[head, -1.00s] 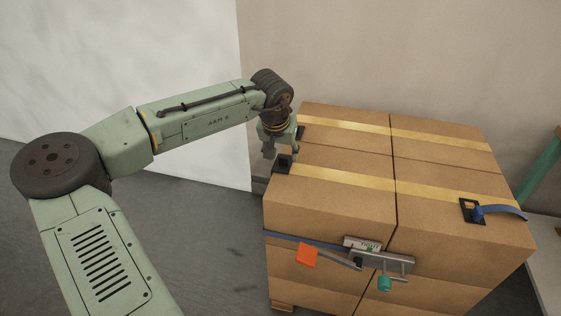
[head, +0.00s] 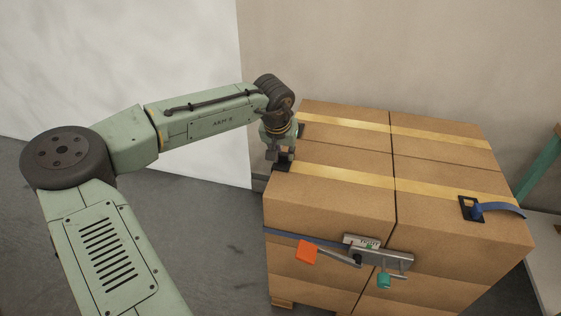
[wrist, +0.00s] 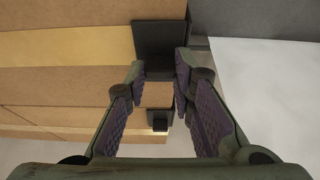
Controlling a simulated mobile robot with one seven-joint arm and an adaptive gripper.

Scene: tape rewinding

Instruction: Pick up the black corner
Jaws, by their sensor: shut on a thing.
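The black corner (wrist: 158,40) is an angled black piece on the left edge of the stacked cardboard boxes, at the end of a yellow tape strip. In the head view it (head: 282,167) is partly hidden by my gripper. My gripper (head: 280,155) points down over that edge. In the wrist view my gripper (wrist: 160,72) has its purple-padded fingers around the near part of the black corner and is shut on it. The corner still sits against the box edge. A second black piece (wrist: 157,120) shows lower between the fingers.
The cardboard boxes (head: 330,212) form a block wrapped with yellow tape. A blue strap with a metal tensioner (head: 385,258) and an orange tag (head: 306,252) crosses the front. Another black corner (head: 471,209) with a blue strap lies on the right. Walls stand close behind; grey floor is free at left.

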